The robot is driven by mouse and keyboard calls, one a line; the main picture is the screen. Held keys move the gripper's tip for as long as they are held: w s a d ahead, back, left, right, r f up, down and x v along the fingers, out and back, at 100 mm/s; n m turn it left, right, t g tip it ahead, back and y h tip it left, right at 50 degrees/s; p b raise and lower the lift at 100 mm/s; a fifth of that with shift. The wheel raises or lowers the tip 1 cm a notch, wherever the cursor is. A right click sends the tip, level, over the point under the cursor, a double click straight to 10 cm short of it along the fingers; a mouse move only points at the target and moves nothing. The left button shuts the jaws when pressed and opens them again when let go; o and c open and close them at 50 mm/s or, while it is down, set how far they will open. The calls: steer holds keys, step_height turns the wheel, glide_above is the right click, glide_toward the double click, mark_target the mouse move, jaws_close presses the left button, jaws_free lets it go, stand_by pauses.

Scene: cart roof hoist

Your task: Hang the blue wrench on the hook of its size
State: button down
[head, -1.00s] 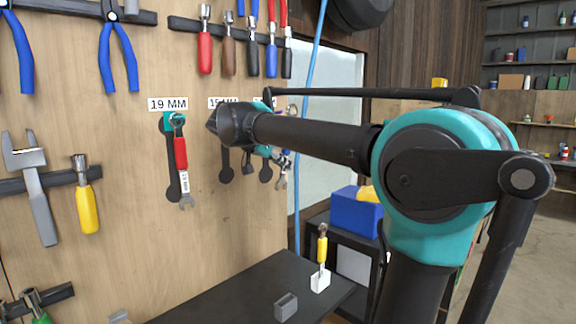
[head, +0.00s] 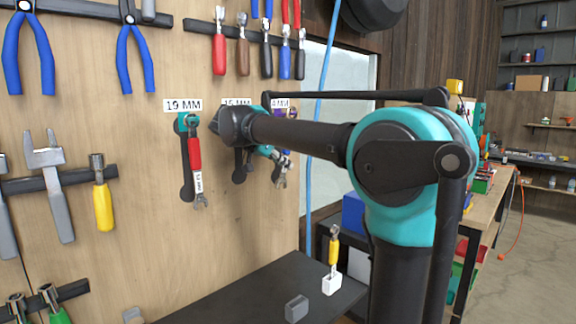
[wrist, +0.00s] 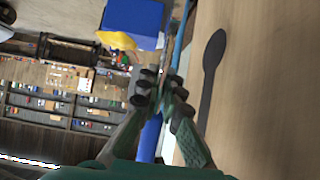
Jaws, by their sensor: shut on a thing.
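My gripper (wrist: 162,92) is shut on the blue wrench (wrist: 151,137), whose blue handle shows between the fingers in the wrist view. In the head view my gripper (head: 268,150) is mostly behind my arm, close to the board, and a grey open jaw (head: 281,180) shows below it. A 15 MM label (head: 237,103) is partly covered by my arm; the hook under it is hidden. A third label (head: 281,103) reads only "4 MM", with a small purple part (head: 292,113) beneath. A bare dark wrench outline (wrist: 211,75) shows on the board in the wrist view.
A red wrench (head: 195,160) hangs under the 19 MM label (head: 183,105). A blue cable (head: 309,190) runs down right of the board.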

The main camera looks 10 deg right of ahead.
steer(key=shift+w+a+f, duration=0.2)
steer(key=shift+w+a, duration=0.2)
steer(key=shift+w, duration=0.1)
steer(key=shift+w+a+f, duration=0.2)
steer(key=shift+w+a, duration=0.15)
steer(key=shift+w, duration=0.15)
steer(key=c, duration=1.6)
jaws_free()
